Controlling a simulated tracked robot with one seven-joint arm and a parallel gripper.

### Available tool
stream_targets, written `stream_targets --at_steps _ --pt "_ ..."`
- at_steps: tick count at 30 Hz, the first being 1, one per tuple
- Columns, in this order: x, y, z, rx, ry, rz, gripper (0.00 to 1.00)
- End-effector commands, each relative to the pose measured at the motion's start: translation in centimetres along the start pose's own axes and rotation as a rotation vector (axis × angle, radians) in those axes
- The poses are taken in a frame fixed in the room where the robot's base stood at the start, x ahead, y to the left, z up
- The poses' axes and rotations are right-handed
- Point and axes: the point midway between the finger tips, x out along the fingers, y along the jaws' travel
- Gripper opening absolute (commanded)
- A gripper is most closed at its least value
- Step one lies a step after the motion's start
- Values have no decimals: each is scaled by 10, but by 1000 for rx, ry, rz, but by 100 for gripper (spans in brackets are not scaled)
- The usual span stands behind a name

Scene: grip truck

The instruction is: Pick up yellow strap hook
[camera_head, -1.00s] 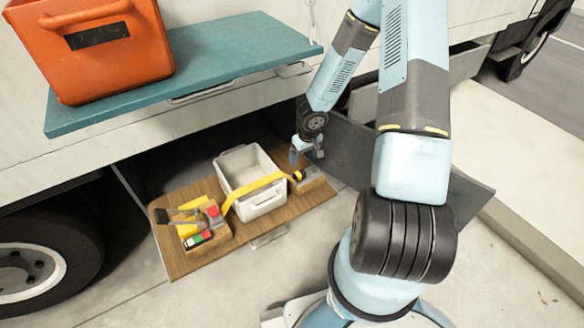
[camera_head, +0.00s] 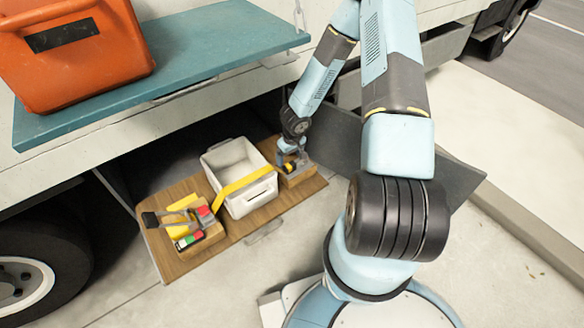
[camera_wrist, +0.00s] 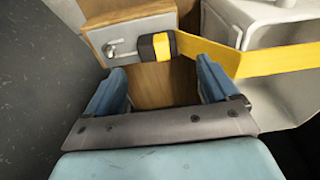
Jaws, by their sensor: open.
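The yellow strap (camera_head: 246,184) crosses the front of a white bin, and its black-and-yellow end (camera_wrist: 158,46) lies on a wooden block with a grey plate. A small metal hook (camera_wrist: 116,50) shows left of that end in the wrist view. My gripper (camera_wrist: 160,68) is open, with its two blue fingers on either side of the space just in front of the strap end. Nothing is held. In the head view my gripper (camera_head: 289,158) is over the block and partly hides the strap end and hook. I cannot tell whether the fingers touch the strap.
The white bin (camera_head: 223,160) stands close beside the block on a wooden pull-out board (camera_head: 164,250). A small wooden tool box (camera_head: 208,243) is at its left. A teal shelf (camera_head: 190,60) with an orange crate (camera_head: 100,75) overhangs at upper left. A dark panel is at right.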

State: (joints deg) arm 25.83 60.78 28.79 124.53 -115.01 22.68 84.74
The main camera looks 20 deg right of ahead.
Motion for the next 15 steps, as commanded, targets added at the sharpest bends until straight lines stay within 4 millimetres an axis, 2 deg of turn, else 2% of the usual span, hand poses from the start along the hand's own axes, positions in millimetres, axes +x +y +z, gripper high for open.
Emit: stream_targets --at_steps 7,15 --pt "13 0 2 -1 -1 -1 87" --pt "47 3 5 -1 -1 0 87"
